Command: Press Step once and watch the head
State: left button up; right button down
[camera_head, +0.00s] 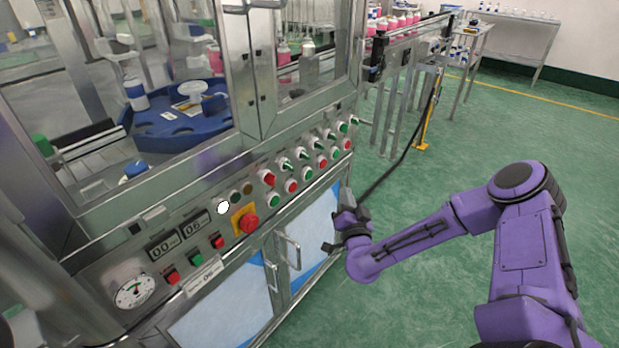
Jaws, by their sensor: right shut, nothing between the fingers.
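The machine's control panel (205,262) slants across the middle of the head view, with several buttons, switches, two small displays and a dial gauge. Its labels are too small to read, so I cannot tell which button is Step. A white round button (223,207) looks bright beside the red emergency stop (249,223) on its yellow plate. The machine's head is not clearly seen; a blue rotary table (178,128) shows behind the glass. My right gripper (338,232) is shut and empty, in front of the panel's right part and apart from the buttons. My left gripper is out of view.
Cabinet doors with metal handles (291,251) are below the panel, close to my right gripper. A conveyor (405,40) with pink bottles runs off at the top right. A black cable hangs near its legs. The green floor (520,125) at right is clear.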

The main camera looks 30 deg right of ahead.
aim_at(308, 175)
jog(key=shift+w, duration=0.1)
jog(key=w+a+b, duration=0.3)
jog(key=w+b, duration=0.1)
jog(key=w, duration=0.4)
jog(key=shift+a, duration=0.2)
dwell(2.1)
jog(key=shift+w+a, duration=0.2)
jog(key=shift+w, duration=0.2)
